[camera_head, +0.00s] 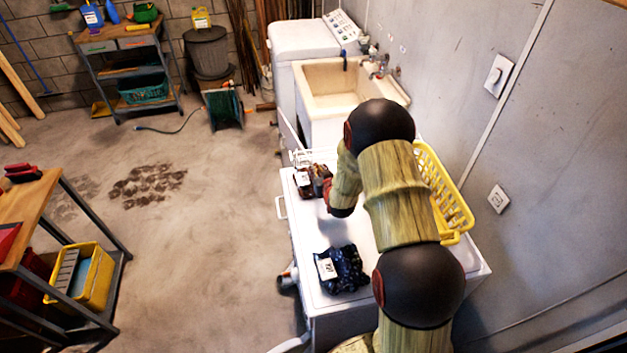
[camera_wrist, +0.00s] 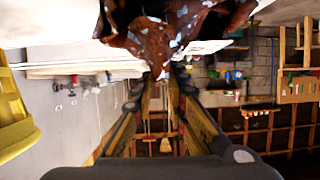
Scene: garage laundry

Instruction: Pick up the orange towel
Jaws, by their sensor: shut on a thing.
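The orange towel (camera_head: 308,185) is a small brownish-orange bundle with pale flecks, at the far left part of the white machine top (camera_head: 332,231). In the wrist view the orange towel (camera_wrist: 152,45) fills the top centre, crumpled between and beyond the fingertips. My gripper (camera_wrist: 155,80) is shut on it. In the head view my arm hides most of the gripper and part of the towel. I cannot tell whether the towel is clear of the surface. A dark blue patterned cloth bundle (camera_head: 348,272) with a white label lies nearer, apart from my gripper.
A yellow basket (camera_head: 446,190) stands at the right of the machine top, partly behind my arm; its edge shows in the wrist view (camera_wrist: 12,120). A utility sink (camera_head: 345,84) stands beyond. A workbench (camera_head: 35,215) is at the left. The floor between is open.

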